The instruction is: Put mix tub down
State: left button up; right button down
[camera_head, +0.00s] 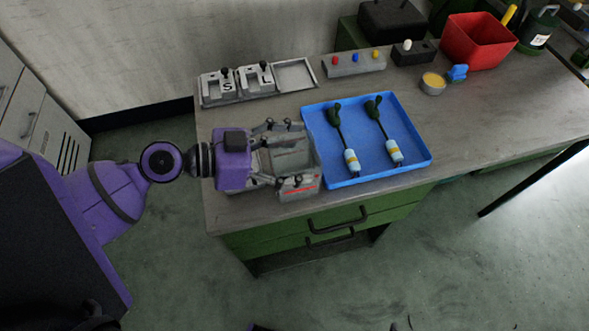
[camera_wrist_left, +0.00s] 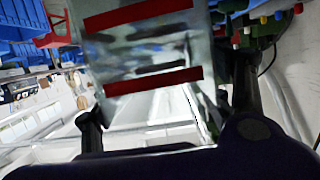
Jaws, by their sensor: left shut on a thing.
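The mix tub (camera_head: 292,160) is a grey, box-shaped tub with a red mark on its side, at the bench's front left in the head view. My left gripper (camera_head: 283,154) comes in from the left and is shut on it, with fingers along its far and near sides. In the left wrist view the tub (camera_wrist_left: 150,53) appears close up, tilted, with red bands, between the fingers of the left gripper (camera_wrist_left: 165,105). I cannot tell whether its base touches the grey bench (camera_head: 420,190). My right gripper is not in view.
A blue tray (camera_head: 354,174) with two dark tools having pale blue ends lies just right of the tub. Behind are grey moulds (camera_head: 238,83), a box with coloured buttons (camera_head: 354,63), a small yellow-filled cup (camera_head: 433,83) and a red bin (camera_head: 475,42). Bare bench lies right of the tray.

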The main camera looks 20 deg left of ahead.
pick_arm(q)
jog(key=shift+c, duration=1)
jog(key=shift+r, duration=0.15)
